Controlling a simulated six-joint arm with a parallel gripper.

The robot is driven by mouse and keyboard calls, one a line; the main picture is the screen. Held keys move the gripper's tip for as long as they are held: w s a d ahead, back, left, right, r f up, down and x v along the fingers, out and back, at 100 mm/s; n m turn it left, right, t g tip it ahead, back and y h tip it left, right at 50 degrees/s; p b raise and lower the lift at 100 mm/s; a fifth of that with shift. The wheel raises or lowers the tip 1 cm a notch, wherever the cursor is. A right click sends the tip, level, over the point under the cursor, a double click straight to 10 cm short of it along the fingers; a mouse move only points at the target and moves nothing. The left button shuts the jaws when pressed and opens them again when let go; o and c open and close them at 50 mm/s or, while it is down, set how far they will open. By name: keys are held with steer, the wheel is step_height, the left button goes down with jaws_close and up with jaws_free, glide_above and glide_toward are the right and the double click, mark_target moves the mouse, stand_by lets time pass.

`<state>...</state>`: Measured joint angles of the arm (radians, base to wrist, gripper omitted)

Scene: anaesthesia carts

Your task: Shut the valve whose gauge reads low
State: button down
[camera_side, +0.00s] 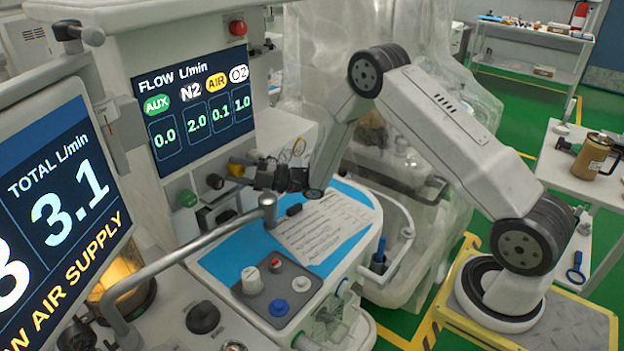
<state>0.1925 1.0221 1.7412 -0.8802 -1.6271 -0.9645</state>
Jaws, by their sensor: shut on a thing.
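A flow screen (190,105) on the machine reads AUX 0.0, N2 2.0, AIR 0.1 and O2 1.0, with AIR labelled in yellow. Below it is a row of valve knobs: a green knob (188,198), a black knob (215,181) and a yellow knob (236,169). My gripper (250,174) reaches in from the right, at the yellow knob, and is shut on it. Its dark jaws and the knob overlap, so the exact contact is hard to see. Any knob farther right is hidden behind the gripper.
A large screen (60,200) at left shows 3.1 total L/min and a partly cut-off AIR SUPPLY warning. A grey bent rail (180,255) crosses before the knobs. A paper sheet (325,225) lies on the blue worktop (240,262). A side cart (570,165) stands right.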

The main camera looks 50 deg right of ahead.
steer(key=shift+m, duration=0.4)
steer(key=c, duration=0.5)
jaws_free()
steer(key=shift+c, duration=0.2)
steer(key=shift+s+d, duration=0.1)
steer(key=shift+s, duration=0.05)
steer(key=v, duration=0.7)
steer(key=shift+s+f, duration=0.15)
steer(key=shift+f, duration=0.1)
steer(key=shift+t+h, duration=0.3)
